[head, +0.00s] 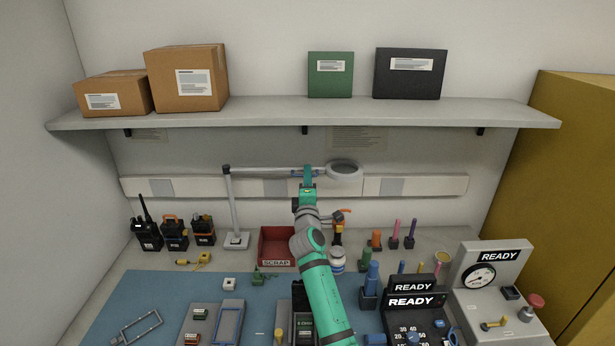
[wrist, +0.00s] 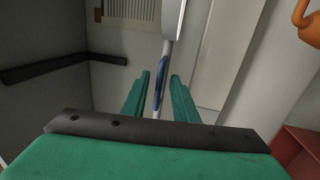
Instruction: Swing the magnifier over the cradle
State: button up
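The magnifier (head: 345,170) is a round grey head on a long pale arm, carried by a post on the left of the bench. Its arm runs level above the back of the bench and has a blue grip section. My gripper (head: 308,172) is at this arm, left of the head. In the wrist view, the blue grip (wrist: 160,85) lies between my two teal fingers (wrist: 160,88), with gaps visible on both sides. A dark holder (head: 299,298) on the mat, partly hidden by my arm, may be the cradle; I cannot tell for certain.
A shelf (head: 300,116) with boxes hangs above. A red scrap bin (head: 276,246), radios (head: 148,236) and a white jar (head: 337,262) stand on the bench. Several tools and READY panels (head: 415,301) crowd the right. The blue mat (head: 135,295) has bare room at left.

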jog(key=shift+w+a+r, duration=0.1)
jog(key=shift+w+a, duration=0.4)
jog(key=shift+a, duration=0.15)
jog(key=shift+d, duration=0.15)
grip_shut()
jog(key=shift+r, duration=0.1)
jog(key=shift+d, duration=0.1)
